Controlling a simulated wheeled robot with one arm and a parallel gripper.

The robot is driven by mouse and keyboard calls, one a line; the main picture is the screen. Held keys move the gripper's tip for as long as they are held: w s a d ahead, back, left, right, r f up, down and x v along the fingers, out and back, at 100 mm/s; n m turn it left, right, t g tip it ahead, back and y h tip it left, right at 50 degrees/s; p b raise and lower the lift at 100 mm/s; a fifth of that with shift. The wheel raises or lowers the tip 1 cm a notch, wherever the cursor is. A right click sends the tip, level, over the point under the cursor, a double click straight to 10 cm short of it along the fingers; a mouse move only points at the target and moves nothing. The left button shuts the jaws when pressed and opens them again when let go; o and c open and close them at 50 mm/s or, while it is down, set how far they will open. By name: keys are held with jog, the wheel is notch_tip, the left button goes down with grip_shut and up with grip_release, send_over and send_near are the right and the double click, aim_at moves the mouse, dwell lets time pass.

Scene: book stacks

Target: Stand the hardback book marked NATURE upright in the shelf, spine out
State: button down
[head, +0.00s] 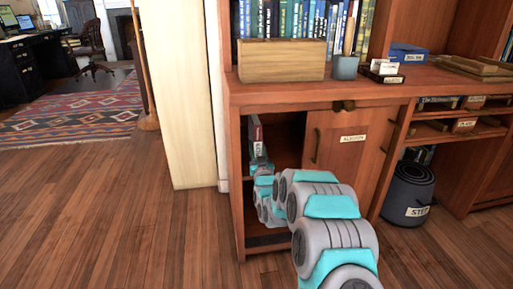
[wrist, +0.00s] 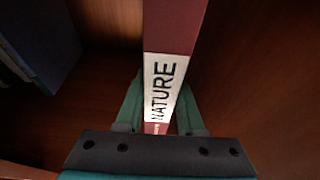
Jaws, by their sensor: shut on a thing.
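The dark red NATURE book (wrist: 177,25) is upright between my fingers in the wrist view, its white spine label facing the camera. My gripper (wrist: 158,108) is shut on it, one green finger on each side. In the head view the book (head: 256,133) shows small inside the open left compartment of the wooden cabinet (head: 235,160), which is the shelf here. My arm reaches into that opening and hides most of the gripper. I cannot tell whether the book's lower edge touches the shelf board.
In the wrist view dark books (wrist: 40,45) stand at the left, with a gap before the NATURE book. A wooden wall is close at the right. A cabinet door (head: 350,140) borders the opening. A step stool (head: 408,195) stands on the floor at the right.

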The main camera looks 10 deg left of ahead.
jog(key=shift+f, duration=0.1)
jog(key=c, duration=0.5)
grip_release()
jog(key=shift+f, duration=0.1)
jog(key=shift+s, duration=0.1)
jog(key=v, duration=1.2)
